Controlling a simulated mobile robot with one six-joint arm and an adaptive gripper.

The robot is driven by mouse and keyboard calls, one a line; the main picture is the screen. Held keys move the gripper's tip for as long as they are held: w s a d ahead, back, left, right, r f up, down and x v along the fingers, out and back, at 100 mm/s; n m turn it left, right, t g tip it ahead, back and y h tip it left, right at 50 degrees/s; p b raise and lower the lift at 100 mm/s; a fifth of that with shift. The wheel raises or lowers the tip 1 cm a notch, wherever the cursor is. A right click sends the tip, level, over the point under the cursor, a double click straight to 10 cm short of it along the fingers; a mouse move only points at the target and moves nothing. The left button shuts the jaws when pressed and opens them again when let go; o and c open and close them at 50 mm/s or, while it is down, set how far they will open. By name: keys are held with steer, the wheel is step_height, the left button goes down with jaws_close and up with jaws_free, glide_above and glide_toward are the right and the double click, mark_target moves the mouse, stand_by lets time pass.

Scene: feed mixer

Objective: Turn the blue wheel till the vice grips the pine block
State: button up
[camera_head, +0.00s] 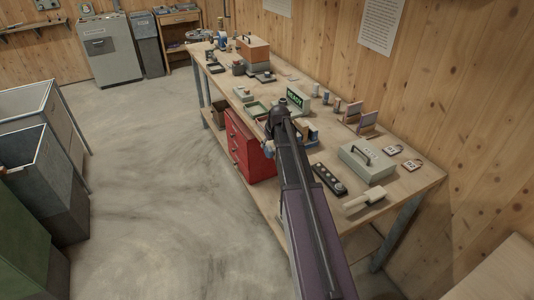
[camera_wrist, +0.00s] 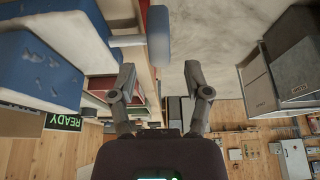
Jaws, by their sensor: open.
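In the wrist view, the blue wheel (camera_wrist: 158,36) shows nearly edge-on at the top middle, with a pale shaft running left from it. My gripper (camera_wrist: 160,78) is open and empty. Its fingertips point towards the wheel, which appears in line with the gap between them; I see no contact. Large worn blue parts, seemingly the vice (camera_wrist: 38,62), fill the left side. In the head view my arm covers most of the vice, and only small blue bits (camera_head: 312,135) show beside it. I cannot make out the pine block or the jaw gap clearly.
The workbench (camera_head: 410,187) carries a green READY sign (camera_head: 295,97), a grey case (camera_head: 367,164), a black control strip (camera_head: 329,179) and padlocks. A red drawer cabinet (camera_head: 243,145) stands under it. Bins (camera_head: 45,165) stand at the left. The floor between is clear.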

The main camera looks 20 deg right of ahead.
mark_target(269, 146)
steer(key=shift+b+x, duration=1.7)
steer(key=shift+x, duration=0.45)
jaws_close()
